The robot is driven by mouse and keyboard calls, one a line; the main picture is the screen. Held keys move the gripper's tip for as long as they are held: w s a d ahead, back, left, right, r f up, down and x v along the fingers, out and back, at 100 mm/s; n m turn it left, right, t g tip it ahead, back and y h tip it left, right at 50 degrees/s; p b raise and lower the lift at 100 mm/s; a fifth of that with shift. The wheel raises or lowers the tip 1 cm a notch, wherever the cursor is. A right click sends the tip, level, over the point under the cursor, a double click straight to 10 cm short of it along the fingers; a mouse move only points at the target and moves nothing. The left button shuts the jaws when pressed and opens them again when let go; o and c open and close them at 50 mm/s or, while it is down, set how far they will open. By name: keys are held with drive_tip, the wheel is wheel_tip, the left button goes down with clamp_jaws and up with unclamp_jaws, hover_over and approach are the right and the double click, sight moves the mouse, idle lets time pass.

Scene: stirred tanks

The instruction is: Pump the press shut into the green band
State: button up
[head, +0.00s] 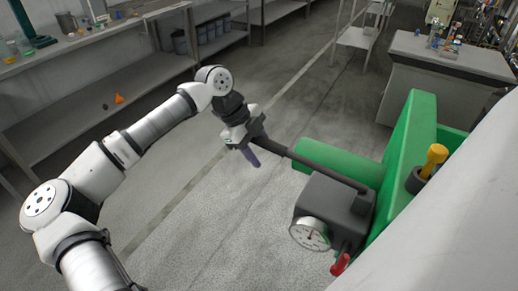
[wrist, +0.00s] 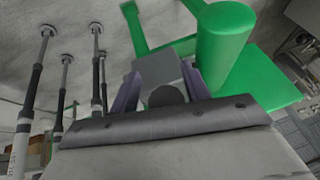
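The press has a green frame (head: 408,135) and a green cylinder (head: 325,168) at the right in the head view. A dark pump block (head: 335,205) is joined to it. A long dark pump lever (head: 320,168) runs from the block up-left to my gripper (head: 250,150). A white round gauge (head: 310,234) faces the camera; its reading and any green band are too small to tell. In the wrist view, my gripper's purple fingers (wrist: 160,95) stand on either side of a dark round end (wrist: 168,96), apparently the lever's. Whether they clamp it is unclear.
A red knob (head: 340,264) sits beside the gauge. A yellow-topped handle (head: 433,160) stands in a dark socket on the press. A grey cabinet (head: 435,90) is behind. A bench (head: 100,45) stands at the left. The floor between is clear.

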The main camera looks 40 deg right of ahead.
drive_tip(key=b+v, duration=0.2)
drive_tip(key=v, duration=1.2)
drive_tip(key=shift+f, duration=0.1)
